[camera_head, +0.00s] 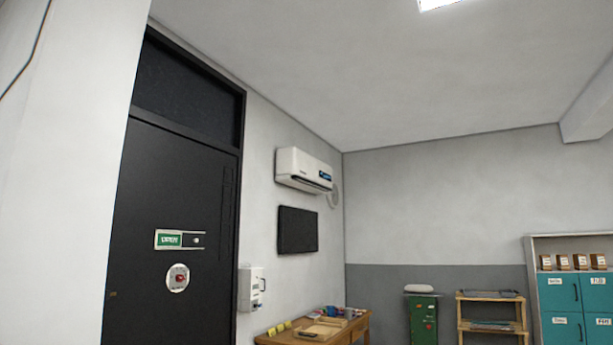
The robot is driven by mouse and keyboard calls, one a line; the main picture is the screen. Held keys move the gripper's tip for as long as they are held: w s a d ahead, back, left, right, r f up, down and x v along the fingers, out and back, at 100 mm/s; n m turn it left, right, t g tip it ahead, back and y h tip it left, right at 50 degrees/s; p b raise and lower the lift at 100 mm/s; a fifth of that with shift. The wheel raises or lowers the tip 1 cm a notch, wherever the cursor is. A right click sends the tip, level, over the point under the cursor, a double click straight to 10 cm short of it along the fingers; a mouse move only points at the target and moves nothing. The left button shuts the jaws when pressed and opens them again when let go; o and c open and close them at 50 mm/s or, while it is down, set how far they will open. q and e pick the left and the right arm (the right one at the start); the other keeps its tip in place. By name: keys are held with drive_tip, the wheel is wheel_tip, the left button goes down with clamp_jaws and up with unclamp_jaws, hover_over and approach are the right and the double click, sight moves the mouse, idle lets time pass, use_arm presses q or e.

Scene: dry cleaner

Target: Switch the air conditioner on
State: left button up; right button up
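The air conditioner (304,169) is a white wall unit mounted high on the left wall, to the right of the black door and close to the room corner. A small dark panel with blue marks (325,175) shows near the right end of its front. Whether the unit is running cannot be told. Neither of my grippers shows in the camera_head view. No remote control can be made out for certain at this size.
A black door (170,240) with a green "OPEN" sign (169,240) stands at the left. A dark screen (298,230) hangs below the unit. A cluttered wooden desk (355,325), green cabinet (423,318), wooden shelf (490,296) and teal lockers (560,293) stand farther back.

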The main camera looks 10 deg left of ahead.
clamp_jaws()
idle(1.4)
